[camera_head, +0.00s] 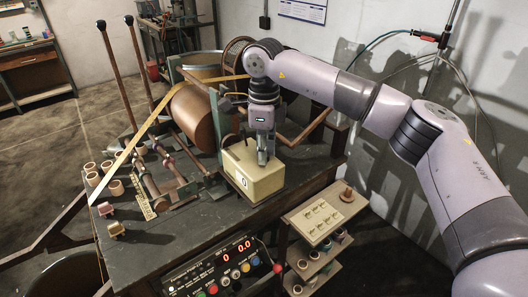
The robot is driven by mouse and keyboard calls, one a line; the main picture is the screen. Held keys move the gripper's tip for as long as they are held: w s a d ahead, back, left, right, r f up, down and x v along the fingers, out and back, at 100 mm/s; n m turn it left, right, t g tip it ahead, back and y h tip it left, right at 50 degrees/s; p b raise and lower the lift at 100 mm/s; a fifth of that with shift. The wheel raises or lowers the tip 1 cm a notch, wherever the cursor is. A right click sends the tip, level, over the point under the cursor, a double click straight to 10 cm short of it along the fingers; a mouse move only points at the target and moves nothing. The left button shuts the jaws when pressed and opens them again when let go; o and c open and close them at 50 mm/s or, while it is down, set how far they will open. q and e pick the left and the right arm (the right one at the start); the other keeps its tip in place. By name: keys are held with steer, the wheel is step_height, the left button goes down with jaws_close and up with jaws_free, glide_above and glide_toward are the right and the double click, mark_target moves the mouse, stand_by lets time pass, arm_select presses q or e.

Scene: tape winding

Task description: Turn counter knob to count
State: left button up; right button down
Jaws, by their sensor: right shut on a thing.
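A cream counter box (258,181) stands on the dark workbench (190,238), with a small round white dial on its front face. My right gripper (262,159) points straight down at the top of the box. Its fingers are shut on the counter knob, which they mostly hide. My left gripper is not in view.
A control panel (222,271) at the bench front has red digits and coloured buttons. A brown roll (193,117) with a tan tape strip lies behind the box. Levers rise at left, near several small cups (117,188). A shelf (324,217) stands at right.

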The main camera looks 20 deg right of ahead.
steer(key=shift+w+r+n, duration=0.1)
steer(key=shift+n, duration=0.3)
steer(key=c, duration=1.4)
jaws_free()
step_height(320, 180, up, 12)
steer(key=shift+f, duration=0.1)
